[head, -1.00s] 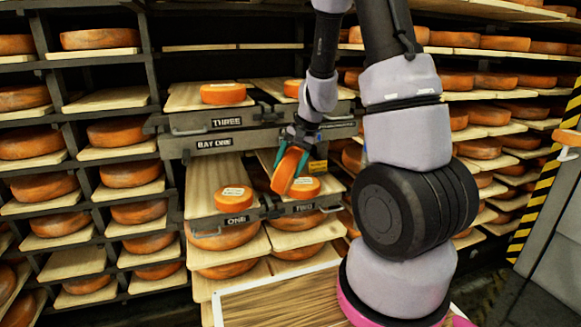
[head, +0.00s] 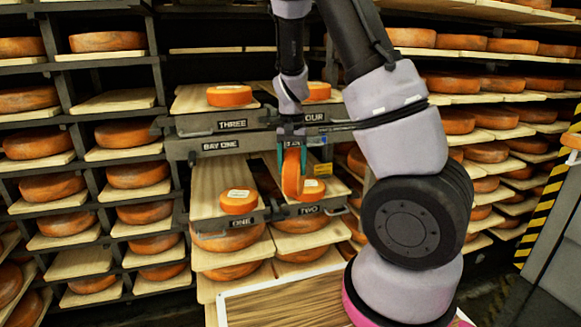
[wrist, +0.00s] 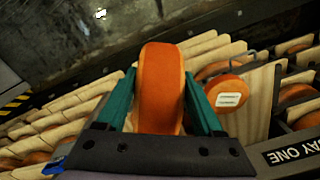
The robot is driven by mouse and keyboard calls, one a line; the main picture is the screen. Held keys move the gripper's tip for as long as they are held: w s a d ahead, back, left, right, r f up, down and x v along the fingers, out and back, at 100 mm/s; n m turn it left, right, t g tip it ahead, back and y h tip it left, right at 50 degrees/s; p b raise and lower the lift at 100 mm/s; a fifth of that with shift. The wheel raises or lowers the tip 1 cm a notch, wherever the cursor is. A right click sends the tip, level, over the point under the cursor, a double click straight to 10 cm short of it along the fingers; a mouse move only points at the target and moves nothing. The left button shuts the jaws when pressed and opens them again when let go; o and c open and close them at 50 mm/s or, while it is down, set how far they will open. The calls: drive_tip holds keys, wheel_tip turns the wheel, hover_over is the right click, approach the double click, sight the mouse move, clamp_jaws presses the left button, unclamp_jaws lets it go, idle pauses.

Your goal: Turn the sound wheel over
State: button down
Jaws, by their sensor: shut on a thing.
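My gripper (head: 292,142) is shut on an orange cheese wheel (head: 291,174), which it holds on edge above the board marked TWO. In the wrist view the held wheel (wrist: 161,88) sits between the two green fingers, its rim toward the camera. No label shows on the part of it in view. A small orange wheel with a pale label (head: 238,201) lies flat on the board marked ONE (head: 205,186). Another labelled wheel (head: 312,189) lies on board TWO, just right of and partly behind the held wheel. I cannot tell which wheel is the sound one.
Boards marked THREE and FOUR above hold a small wheel (head: 229,96) and another (head: 317,91). Racks of large wheels (head: 38,144) stand at left and right. A wooden tabletop (head: 285,303) lies in front. The back of board ONE is bare.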

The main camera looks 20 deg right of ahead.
drive_tip(key=n, duration=0.1)
drive_tip(key=d+n, duration=0.1)
drive_tip(key=n, duration=0.2)
drive_tip(key=shift+s+d+n, duration=0.25)
drive_tip(key=shift+n, duration=0.15)
drive_tip(key=shift+w+d+f+n+t+y, duration=0.1)
drive_tip(key=shift+w+d+n+t+y, duration=0.7)
drive_tip(key=shift+n, duration=4.15)
drive_tip(key=shift+w+d+f+n+t+y, duration=0.2)
drive_tip(key=shift+w+d+n+y, duration=0.9)
drive_tip(key=shift+n, duration=3.8)
drive_tip(key=shift+w+d+f+n+t+y, duration=0.1)
drive_tip(key=shift+w+d+n+t+y, duration=0.35)
drive_tip(key=shift+w+n, duration=2.8)
drive_tip(key=s+n, duration=0.3)
drive_tip(key=shift+s+r+t, duration=0.15)
drive_tip(key=shift+s+t, duration=0.1)
drive_tip(key=shift+s, duration=0.05)
drive_tip(key=shift+s+f, duration=0.1)
drive_tip(key=shift+f, duration=0.1)
drive_tip(key=shift+s+d+f+t+y, duration=0.2)
drive_tip(key=shift+f+t+y, duration=0.25)
drive_tip(key=shift+t+y, duration=0.9)
drive_tip(key=shift+s+d+f+t+y, duration=0.15)
drive_tip(key=shift+d+f+t+y, duration=0.3)
drive_tip(key=shift+t+y, duration=0.8)
drive_tip(key=shift+s+d+f+t+y, duration=0.15)
drive_tip(key=shift+f+t+y, duration=0.5)
drive_tip(key=shift+y, duration=1.2)
